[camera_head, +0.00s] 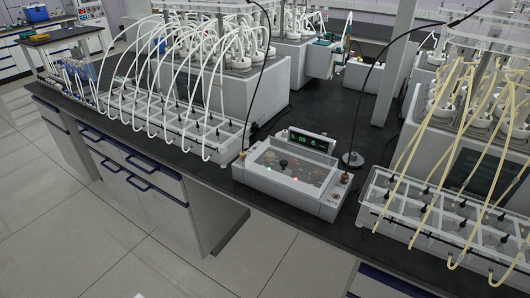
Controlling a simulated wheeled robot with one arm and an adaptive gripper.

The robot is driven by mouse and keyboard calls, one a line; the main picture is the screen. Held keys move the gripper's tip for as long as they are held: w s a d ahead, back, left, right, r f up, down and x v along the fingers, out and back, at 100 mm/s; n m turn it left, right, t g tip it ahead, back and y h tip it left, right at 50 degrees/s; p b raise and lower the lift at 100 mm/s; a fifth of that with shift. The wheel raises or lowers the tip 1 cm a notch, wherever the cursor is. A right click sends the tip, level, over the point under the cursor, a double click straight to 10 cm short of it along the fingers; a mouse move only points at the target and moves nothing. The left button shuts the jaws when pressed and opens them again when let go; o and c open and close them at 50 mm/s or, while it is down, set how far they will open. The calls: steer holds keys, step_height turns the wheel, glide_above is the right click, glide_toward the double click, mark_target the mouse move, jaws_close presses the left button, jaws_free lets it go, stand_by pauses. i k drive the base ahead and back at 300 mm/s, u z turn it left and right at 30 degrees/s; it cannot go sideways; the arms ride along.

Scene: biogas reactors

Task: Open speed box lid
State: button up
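The speed box (275,185) is a low, light grey case on the dark bench, near its front edge. Its lid (262,157) is a clear panel in a pale frame and looks shut, lying flat over the top. Dark knobs and small coloured lights show through it. A black display with green digits (308,141) stands at the back of the box. My gripper is not in view.
A clear rack with white tubes (165,120) stands left of the box, and one with yellowish tubes (450,215) stands right. Bench drawers (130,185) face open tiled floor in front.

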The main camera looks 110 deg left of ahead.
mark_target(312, 191)
steer(key=u, duration=5.8)
steer(key=k, duration=0.95)
steer(key=z, duration=1.25)
steer(key=i, duration=0.8)
